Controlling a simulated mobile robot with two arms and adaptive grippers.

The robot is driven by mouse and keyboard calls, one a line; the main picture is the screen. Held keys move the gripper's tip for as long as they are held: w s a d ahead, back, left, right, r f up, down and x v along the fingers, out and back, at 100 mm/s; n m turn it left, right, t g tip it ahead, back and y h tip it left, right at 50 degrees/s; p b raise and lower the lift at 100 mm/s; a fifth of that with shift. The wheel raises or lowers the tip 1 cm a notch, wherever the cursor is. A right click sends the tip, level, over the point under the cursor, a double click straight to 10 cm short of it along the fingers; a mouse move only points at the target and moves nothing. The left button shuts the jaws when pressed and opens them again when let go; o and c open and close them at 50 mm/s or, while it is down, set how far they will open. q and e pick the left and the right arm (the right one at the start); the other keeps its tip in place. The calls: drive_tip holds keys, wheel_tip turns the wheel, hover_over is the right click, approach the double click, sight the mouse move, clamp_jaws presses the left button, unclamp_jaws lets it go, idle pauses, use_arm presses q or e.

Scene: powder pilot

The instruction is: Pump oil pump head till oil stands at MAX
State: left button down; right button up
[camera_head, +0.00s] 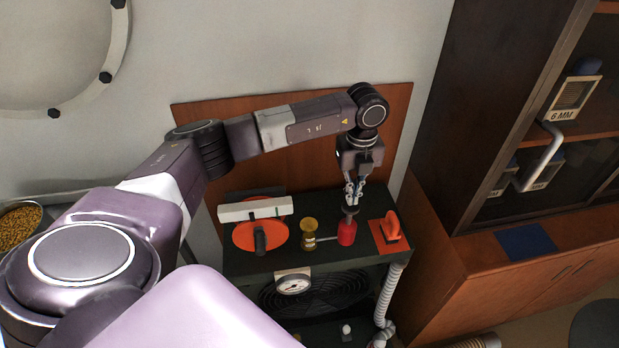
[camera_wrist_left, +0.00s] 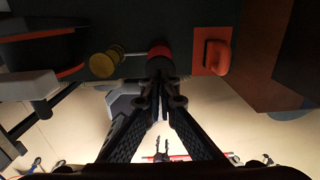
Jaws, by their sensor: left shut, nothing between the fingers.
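A red oil pump (camera_head: 347,233) stands on the dark machine top, with a dark pump head (camera_head: 349,211) on it. A thin tube runs from it to a yellow oil cup (camera_head: 309,232) on its left. The oil level and a MAX mark are too small to read. My left gripper (camera_head: 350,200) is shut and empty, pointing down right above the pump head; whether it touches is unclear. In the left wrist view its closed fingertips (camera_wrist_left: 163,84) are at the dark head, the red pump (camera_wrist_left: 160,50) behind and the yellow cup (camera_wrist_left: 103,65) to the left. My right gripper is not in view.
An orange handle on a plate (camera_head: 390,231) is close right of the pump. An orange disc with a black handle (camera_head: 260,238) and a white bar (camera_head: 255,208) lie left. A gauge (camera_head: 293,284) is on the front. A brown cabinet (camera_head: 500,120) stands right.

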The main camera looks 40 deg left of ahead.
use_arm(q)
drive_tip(key=shift+f+b, duration=1.4)
drive_tip(key=shift+f, duration=0.8)
drive_tip(key=shift+r, duration=0.1)
drive_tip(key=shift+r+p, duration=1.7)
drive_tip(key=shift+r, duration=0.75)
wheel_tip(320, 180, up, 6)
drive_tip(key=p, duration=0.4)
